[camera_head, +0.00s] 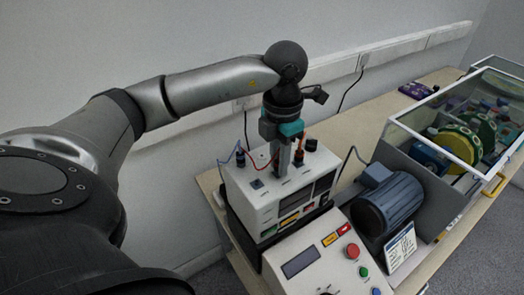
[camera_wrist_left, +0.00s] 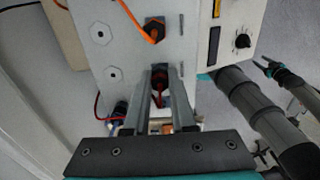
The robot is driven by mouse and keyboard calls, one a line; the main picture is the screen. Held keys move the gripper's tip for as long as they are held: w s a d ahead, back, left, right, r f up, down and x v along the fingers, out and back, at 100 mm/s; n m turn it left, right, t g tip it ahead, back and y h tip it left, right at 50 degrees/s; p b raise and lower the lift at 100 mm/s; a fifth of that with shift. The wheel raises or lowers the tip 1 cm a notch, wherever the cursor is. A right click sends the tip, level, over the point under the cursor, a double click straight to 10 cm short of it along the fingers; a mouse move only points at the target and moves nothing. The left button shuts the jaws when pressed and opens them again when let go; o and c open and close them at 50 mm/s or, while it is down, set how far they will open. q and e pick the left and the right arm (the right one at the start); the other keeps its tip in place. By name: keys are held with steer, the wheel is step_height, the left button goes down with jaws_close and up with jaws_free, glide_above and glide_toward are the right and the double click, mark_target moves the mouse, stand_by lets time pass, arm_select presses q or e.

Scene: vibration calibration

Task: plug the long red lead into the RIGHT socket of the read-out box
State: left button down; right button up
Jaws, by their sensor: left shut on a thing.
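The white read-out box (camera_head: 262,205) stands on the bench with leads and fittings on its top. My left gripper (camera_head: 285,172) points down over the middle of that top. In the left wrist view its fingers (camera_wrist_left: 160,103) are shut on the red plug (camera_wrist_left: 158,88) of the red lead (camera_head: 262,162). The plug is at or just above the top face; whether it is seated in a socket is hidden. An orange plug (camera_wrist_left: 155,30) stands in a fitting farther along the box. My right gripper (camera_wrist_left: 270,68) seems to show small at the wrist view's right edge; its jaws are unclear.
A blue lead's dark plug (camera_head: 240,157) stands on the box's left side. A control box (camera_head: 310,262) with buttons is in front, a motor (camera_head: 390,203) to the right, and a clear-walled enclosure (camera_head: 450,125) beyond. Bare bench (camera_head: 350,122) lies behind.

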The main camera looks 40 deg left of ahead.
arm_select(q)
steer(key=shift+m+b, duration=0.3)
steer(key=shift+m, duration=0.3)
steer(key=shift+m+b, duration=0.5)
steer(key=shift+m, duration=0.7)
steer(key=shift+m, duration=0.4)
steer(key=shift+m+b, duration=0.4)
steer(key=shift+m, duration=0.3)
steer(key=shift+m+b, duration=0.4)
steer(key=shift+m, duration=0.6)
steer(key=shift+m+b, duration=0.8)
steer(key=shift+m, duration=1.3)
